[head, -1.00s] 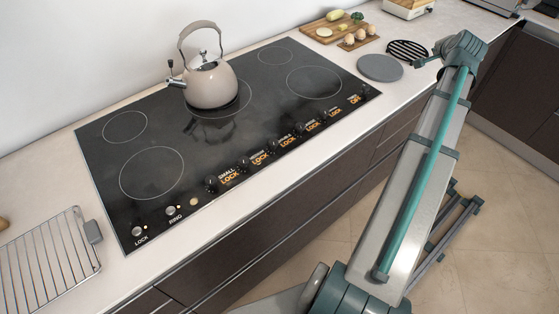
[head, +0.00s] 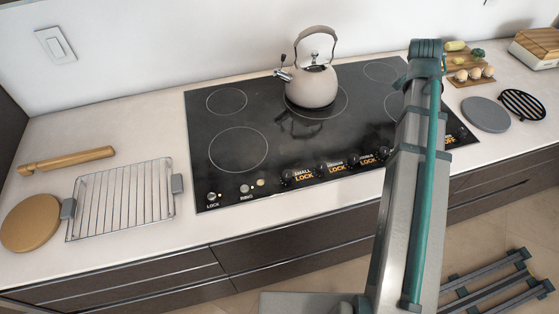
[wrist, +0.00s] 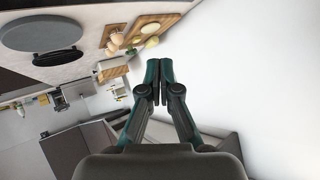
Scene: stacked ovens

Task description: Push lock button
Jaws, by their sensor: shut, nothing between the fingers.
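The black cooktop (head: 222,110) is set into the pale counter. Its lock button (head: 211,196) is a small silver knob at the front left corner, above the label "LOCK", with a small light beside it. A similar "RING" knob (head: 245,189) is just to its right. Several black knobs with orange "LOCK" text run along the front edge; my arm covers some of them. My gripper (wrist: 159,68) shows in the wrist view, its fingers together and empty. It is near the counter's right-hand items, apart from the lock button. In the head view my arm hides it.
A kettle (head: 312,86) stands on a rear burner. A grey disc (head: 486,114) and black trivet (head: 522,104) lie right. The counter before the lock button is clear.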

